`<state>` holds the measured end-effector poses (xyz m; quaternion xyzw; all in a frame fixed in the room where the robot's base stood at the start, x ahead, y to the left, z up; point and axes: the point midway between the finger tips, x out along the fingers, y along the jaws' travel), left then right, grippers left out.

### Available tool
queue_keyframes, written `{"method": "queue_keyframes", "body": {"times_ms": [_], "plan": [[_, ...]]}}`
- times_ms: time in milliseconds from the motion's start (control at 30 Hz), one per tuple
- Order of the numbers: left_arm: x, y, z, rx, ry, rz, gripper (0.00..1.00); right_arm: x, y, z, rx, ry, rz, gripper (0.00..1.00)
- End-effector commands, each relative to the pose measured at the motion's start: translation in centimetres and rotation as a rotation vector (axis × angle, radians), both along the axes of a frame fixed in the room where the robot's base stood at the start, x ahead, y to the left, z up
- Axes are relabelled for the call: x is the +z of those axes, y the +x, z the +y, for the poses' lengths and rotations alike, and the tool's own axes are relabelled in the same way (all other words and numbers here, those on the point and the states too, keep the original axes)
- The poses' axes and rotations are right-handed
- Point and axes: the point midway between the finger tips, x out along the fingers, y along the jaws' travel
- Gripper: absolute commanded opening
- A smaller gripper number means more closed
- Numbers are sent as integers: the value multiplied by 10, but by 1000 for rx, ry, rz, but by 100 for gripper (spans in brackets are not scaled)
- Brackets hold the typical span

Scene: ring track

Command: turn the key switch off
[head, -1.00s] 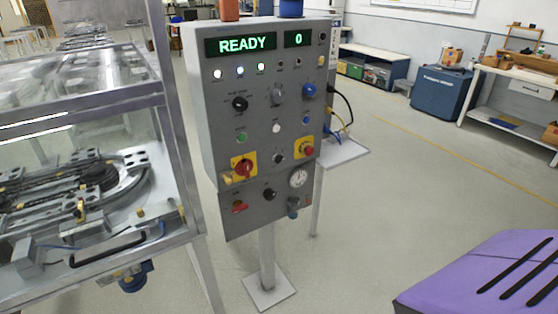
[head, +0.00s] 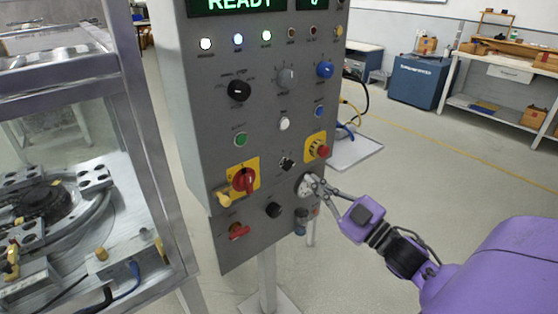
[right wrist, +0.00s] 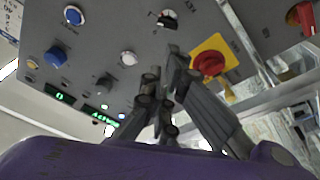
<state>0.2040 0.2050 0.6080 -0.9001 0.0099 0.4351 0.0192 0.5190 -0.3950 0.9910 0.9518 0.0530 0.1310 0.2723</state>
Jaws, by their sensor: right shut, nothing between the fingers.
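The grey control panel (head: 205,140) fills the middle of the head view. What looks like the key switch (head: 287,163) is a small black piece on a pale plate, left of the red emergency stop (head: 321,150). It seems to show at the top of the right wrist view (right wrist: 167,18); its turn position is too small to read. My right gripper (head: 309,181) is shut and empty in front of the panel, overlapping the round gauge, right of and below the key switch. Its fingertips (right wrist: 174,52) appear just below the switch in the wrist view. My left gripper is out of view.
A red rotary switch (head: 243,180) on a yellow plate, a black knob (head: 273,210) and a red handle (head: 238,232) crowd the panel's lower part. A metal-framed machine (head: 150,130) stands at left. The floor (head: 440,165) at right is open.

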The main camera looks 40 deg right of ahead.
Motion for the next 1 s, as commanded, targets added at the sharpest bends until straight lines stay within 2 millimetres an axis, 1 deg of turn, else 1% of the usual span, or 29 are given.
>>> {"method": "queue_keyframes", "body": {"times_ms": [33,133,267,400,467,567,733,800,900,1000], "plan": [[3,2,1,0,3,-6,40,10,-5,4,29,7,-30,0],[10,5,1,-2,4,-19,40,19,-8,14,75,29,-60,0],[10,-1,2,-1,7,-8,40,24,0,18,86,42,-64,0],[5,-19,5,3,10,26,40,32,22,24,86,41,-66,0],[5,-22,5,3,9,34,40,36,35,27,85,40,-66,0],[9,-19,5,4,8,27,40,42,56,32,84,40,-65,0],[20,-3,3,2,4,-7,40,52,87,40,82,40,-64,0],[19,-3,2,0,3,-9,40,33,85,31,78,43,-53,0],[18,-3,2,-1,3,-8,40,21,85,25,79,43,-54,0],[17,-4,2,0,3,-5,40,15,85,21,79,42,-56,0]]}}
